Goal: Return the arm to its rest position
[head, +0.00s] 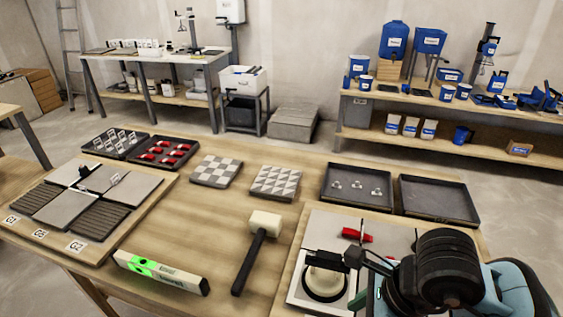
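My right arm comes in at the lower right, and its dark gripper (338,262) is over the work board (312,222) at the front right of the table. The gripper is beside or above a white round piece with a dark ring (324,284), which it partly covers. I cannot tell whether it touches that piece or whether its fingers are open. A red piece (356,235) lies on the tile just behind the gripper. My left arm and gripper are not in view.
A white-headed mallet (264,224) and a green level (160,271) lie on the table (205,222). Black trays (438,199) stand behind the work board. A tile board (140,222) with several tiles is at left. The middle of the table is partly clear.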

